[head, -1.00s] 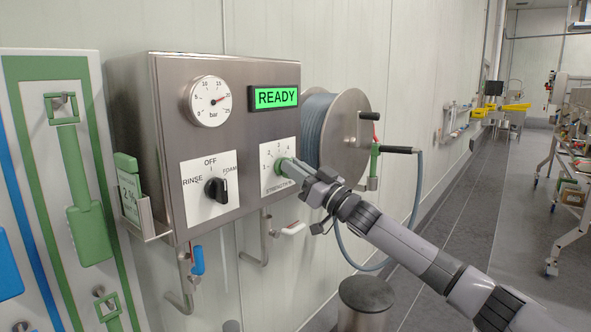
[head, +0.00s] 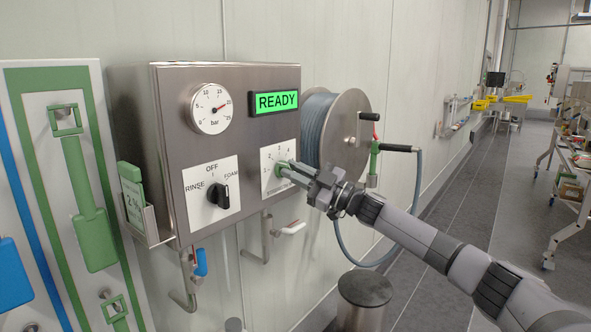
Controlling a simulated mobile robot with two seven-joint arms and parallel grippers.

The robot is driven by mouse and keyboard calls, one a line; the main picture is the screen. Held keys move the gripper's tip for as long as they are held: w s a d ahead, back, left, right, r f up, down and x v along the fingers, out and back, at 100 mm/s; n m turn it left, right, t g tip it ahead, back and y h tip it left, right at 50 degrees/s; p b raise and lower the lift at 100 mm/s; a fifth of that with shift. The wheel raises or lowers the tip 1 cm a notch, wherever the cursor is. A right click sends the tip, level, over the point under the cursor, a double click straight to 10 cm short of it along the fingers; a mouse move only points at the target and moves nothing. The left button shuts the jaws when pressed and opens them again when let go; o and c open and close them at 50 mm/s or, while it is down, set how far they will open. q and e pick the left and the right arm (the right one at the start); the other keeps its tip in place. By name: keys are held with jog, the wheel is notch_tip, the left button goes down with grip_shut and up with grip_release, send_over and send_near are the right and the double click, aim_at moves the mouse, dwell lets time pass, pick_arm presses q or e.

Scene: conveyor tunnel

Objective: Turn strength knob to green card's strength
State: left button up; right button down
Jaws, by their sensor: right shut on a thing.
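The strength dial plate (head: 272,160) is white with numbers and sits on the right of the steel control box front. Its green knob (head: 284,168) is mostly hidden behind my right gripper (head: 297,173), which is shut on it. The pointer's exact setting cannot be read. The green card (head: 132,200) stands in a steel holder on the box's left side and reads "2 %". My left gripper is not in view.
A lit READY display (head: 277,101) and a pressure gauge (head: 210,107) are above. A hose reel (head: 346,140) is close behind my right arm. A grey bin (head: 365,292) stands below.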

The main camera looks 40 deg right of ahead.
jog(key=shift+n, duration=0.6)
jog(key=c, duration=1.1)
grip_release()
jog(key=b+v, duration=0.2)
jog(key=v, duration=0.5)
jog(key=shift+s+d, duration=0.1)
